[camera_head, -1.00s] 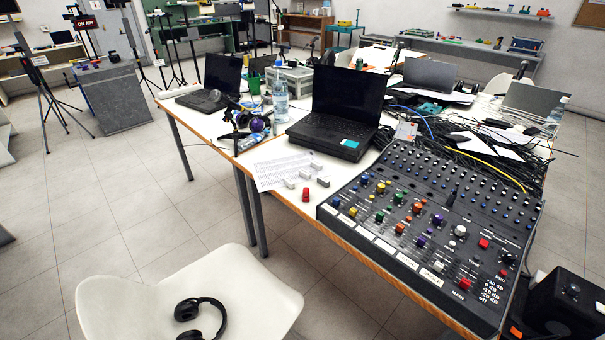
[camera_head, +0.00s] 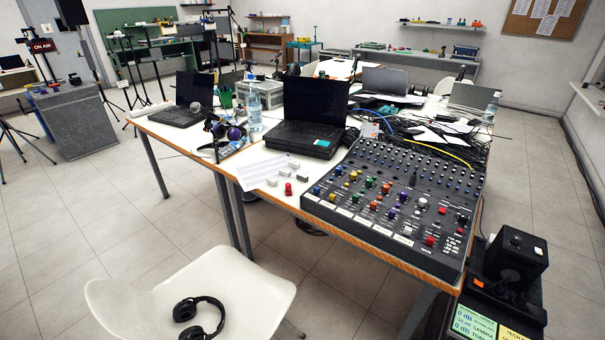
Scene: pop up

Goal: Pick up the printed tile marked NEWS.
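I cannot make out the word NEWS on anything. Several small whitish-grey blocks, one of them the front block (camera_head: 272,182), lie on the near edge of the table by a printed sheet (camera_head: 245,177). Any marking on them is too small to read. A small red piece (camera_head: 288,189) stands beside them, left of the mixing desk (camera_head: 395,205). Neither of my grippers is in view.
A white chair (camera_head: 245,290) with black headphones (camera_head: 199,315) stands in front of the table. A laptop (camera_head: 312,108), bottle (camera_head: 254,112) and tangled cables (camera_head: 430,135) crowd the tabletop. A black speaker (camera_head: 515,258) stands at right.

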